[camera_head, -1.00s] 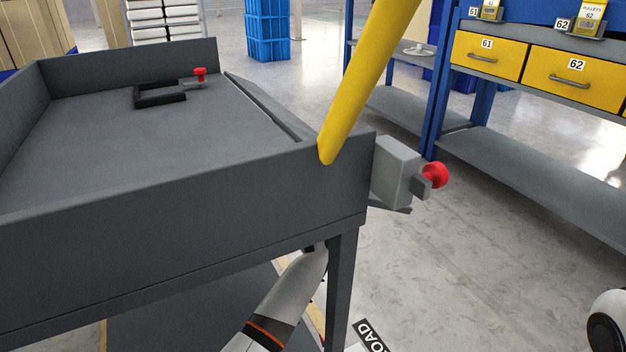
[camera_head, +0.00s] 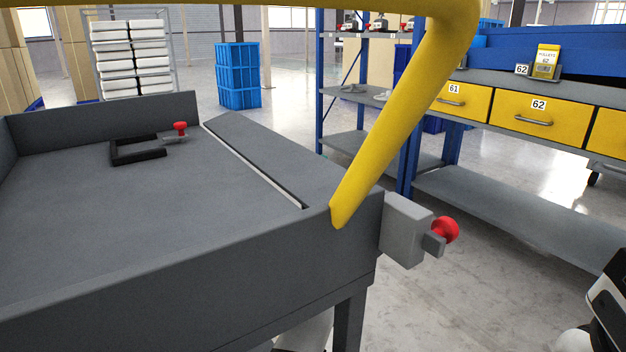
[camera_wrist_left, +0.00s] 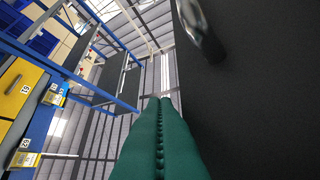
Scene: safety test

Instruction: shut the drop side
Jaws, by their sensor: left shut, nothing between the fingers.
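The grey cart (camera_head: 110,215) has raised walls at its back, left and front. Its drop side (camera_head: 265,155) is the right-hand panel, folded outward about level with the deck, with a pale gap along its inner edge. A grey latch block (camera_head: 405,232) with a red knob (camera_head: 445,229) sits outside the near right corner. Another red knob (camera_head: 180,128) shows at the far end. In the left wrist view my left gripper (camera_wrist_left: 160,102) has its green fingers together, pointing up beside a large dark surface (camera_wrist_left: 265,100). In the head view the cart hides this gripper.
A yellow bar (camera_head: 400,130) crosses above the cart's near right corner. A black U-shaped piece (camera_head: 137,158) lies on the deck. A blue rack with yellow drawers (camera_head: 540,117) stands at the right. Open floor (camera_head: 440,290) lies between rack and cart. Blue crates (camera_head: 238,75) stand behind.

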